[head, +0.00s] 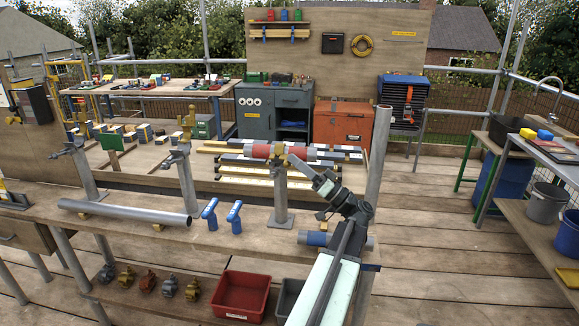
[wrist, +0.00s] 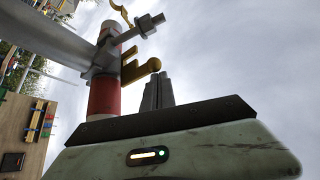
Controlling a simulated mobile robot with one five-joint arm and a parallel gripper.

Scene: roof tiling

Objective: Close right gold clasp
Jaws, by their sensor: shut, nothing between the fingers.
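In the wrist view the gold clasp (wrist: 132,72) shows a round-ended arm beside the red tube (wrist: 104,96), and a thin gold hook (wrist: 121,13) rises above a grey bolt. The hook stands clear of the gold arm. My gripper (head: 293,160) is shut and empty, just right of the clasp; its fingertips (wrist: 157,80) are close to the round end. I cannot tell whether they touch.
Another stand (head: 187,178) to the left carries a gold clasp (head: 187,120) standing upright. A loose grey pipe (head: 125,212) and two blue-handled tools (head: 210,214) lie or stand on the bench. A red bin (head: 241,296) is below. Open floor lies to the right.

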